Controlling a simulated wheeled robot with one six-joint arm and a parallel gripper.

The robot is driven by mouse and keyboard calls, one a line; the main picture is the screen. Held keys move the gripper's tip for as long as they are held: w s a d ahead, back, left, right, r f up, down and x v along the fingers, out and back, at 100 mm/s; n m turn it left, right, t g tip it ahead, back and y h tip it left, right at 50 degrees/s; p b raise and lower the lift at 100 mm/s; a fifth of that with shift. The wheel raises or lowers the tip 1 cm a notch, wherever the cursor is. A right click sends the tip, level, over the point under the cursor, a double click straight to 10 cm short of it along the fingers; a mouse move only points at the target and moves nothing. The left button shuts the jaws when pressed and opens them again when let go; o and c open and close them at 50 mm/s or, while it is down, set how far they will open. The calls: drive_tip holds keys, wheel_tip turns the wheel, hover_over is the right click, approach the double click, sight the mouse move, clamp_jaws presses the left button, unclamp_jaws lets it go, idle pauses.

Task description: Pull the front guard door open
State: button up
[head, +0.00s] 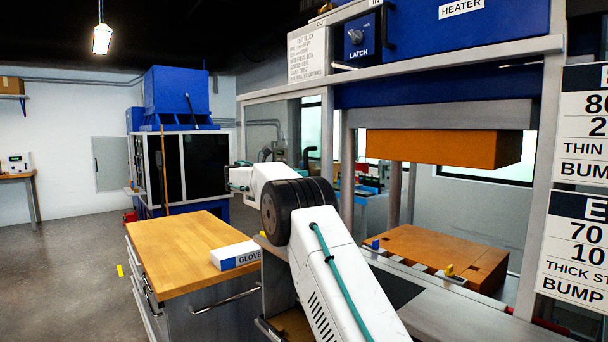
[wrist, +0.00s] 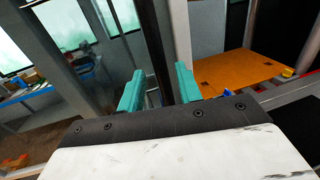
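The front guard of the press shows in the head view as a clear panel in a pale metal frame (head: 285,92), left of the orange blocks. In the wrist view a dark upright bar (wrist: 152,35), which looks like the door handle, stands between the teal fingertips of my gripper (wrist: 158,88). The fingers are apart, one on each side of the bar, with slight gaps showing. I cannot tell whether either touches it. In the head view my gripper (head: 240,178) points left, and my own arm partly hides the guard's lower part.
A wooden-topped cabinet (head: 172,245) with a glove box (head: 236,256) stands left of my arm. An orange upper block (head: 440,146) hangs over an orange lower block (head: 430,248). A blue latch box (head: 362,38) is above. Floor at the far left is clear.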

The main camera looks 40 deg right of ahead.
drive_tip(key=a, duration=0.4)
drive_tip(key=shift+w+a, duration=0.1)
drive_tip(key=shift+w, duration=0.3)
drive_tip(key=s+a+f+m+t+y, duration=0.1)
drive_tip(key=s+a+f+m+y, duration=0.15)
drive_tip(key=f, duration=0.35)
drive_tip(key=s+a+f+m+y, duration=0.2)
drive_tip(key=s+f+m+y, duration=0.15)
drive_tip(key=f, duration=0.25)
drive_tip(key=s+a+f+m+t+y, duration=0.1)
drive_tip(key=s+a+m+y, duration=0.2)
drive_tip(key=s+a, duration=0.5)
drive_tip(key=s+a+f+m+t+y, duration=0.1)
drive_tip(key=s+a+y, duration=0.4)
drive_tip(key=s, duration=2)
drive_tip(key=s+a+f+m+t+y, duration=0.1)
drive_tip(key=s+a+f+m+y, duration=0.2)
drive_tip(key=s+a, duration=1)
drive_tip(key=s+m, duration=0.3)
drive_tip(key=shift+s+t+y, duration=0.15)
drive_tip(key=shift+t+y, duration=0.15)
drive_tip(key=shift+y, duration=0.1)
